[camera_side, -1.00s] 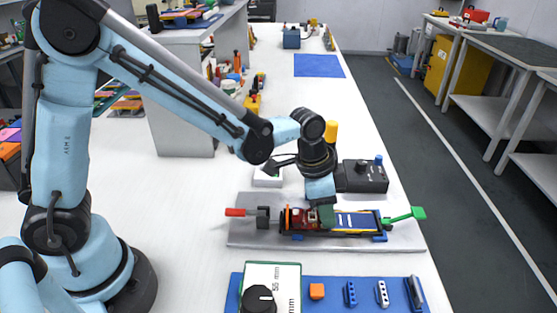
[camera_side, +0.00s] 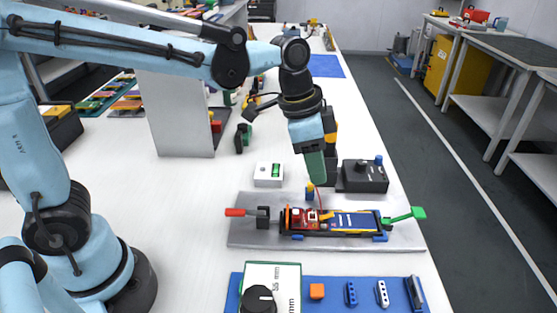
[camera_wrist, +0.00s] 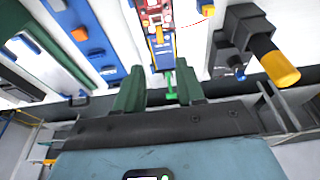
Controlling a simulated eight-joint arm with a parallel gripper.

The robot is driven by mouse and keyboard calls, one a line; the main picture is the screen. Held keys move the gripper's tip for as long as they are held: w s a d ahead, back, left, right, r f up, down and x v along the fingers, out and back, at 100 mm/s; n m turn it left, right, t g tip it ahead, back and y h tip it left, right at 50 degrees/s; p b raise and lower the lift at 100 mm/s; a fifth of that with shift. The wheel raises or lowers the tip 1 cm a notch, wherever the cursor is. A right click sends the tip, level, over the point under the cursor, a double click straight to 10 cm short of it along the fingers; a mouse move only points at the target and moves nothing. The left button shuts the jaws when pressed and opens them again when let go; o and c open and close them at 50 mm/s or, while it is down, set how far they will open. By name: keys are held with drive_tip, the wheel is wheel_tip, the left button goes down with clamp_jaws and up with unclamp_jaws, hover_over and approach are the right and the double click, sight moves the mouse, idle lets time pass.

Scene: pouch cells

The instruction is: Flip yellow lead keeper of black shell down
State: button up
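The black shell (camera_side: 287,222) lies in a fixture on a grey plate (camera_side: 240,238). It holds a red board (camera_side: 303,217) and a blue cell (camera_side: 357,221). The yellow lead keeper (camera_side: 328,216) appears between board and cell; it also shows in the wrist view (camera_wrist: 159,36). I cannot tell its exact angle. My gripper (camera_side: 316,181) is above and behind the shell, clear of it. In the wrist view its two green fingers (camera_wrist: 158,92) stand apart with nothing between them.
A red handle (camera_side: 236,212) and a green lever (camera_side: 405,214) flank the shell. A blue-and-yellow post (camera_side: 310,192) with a red wire stands behind it. A black box (camera_side: 364,176) and a white box (camera_side: 268,174) stand farther back. A blue mat (camera_side: 332,296) with parts lies in front.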

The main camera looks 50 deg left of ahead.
sight(327, 216)
drive_tip(key=shift+a, duration=0.1)
drive_tip(key=shift+t+h, duration=0.5)
drive_tip(key=shift+s+a+f+x, duration=0.1)
drive_tip(key=shift+s+a+x, duration=0.15)
drive_tip(key=shift+x, duration=1.7)
drive_tip(key=shift+s+a+f+x, duration=0.15)
drive_tip(key=shift+s+x, duration=0.05)
drive_tip(key=shift+x, duration=1.75)
drive_tip(key=shift+s+a+f+x, duration=0.1)
drive_tip(key=shift+s+a+x, duration=0.15)
drive_tip(key=shift+x, duration=1.65)
clamp_jaws()
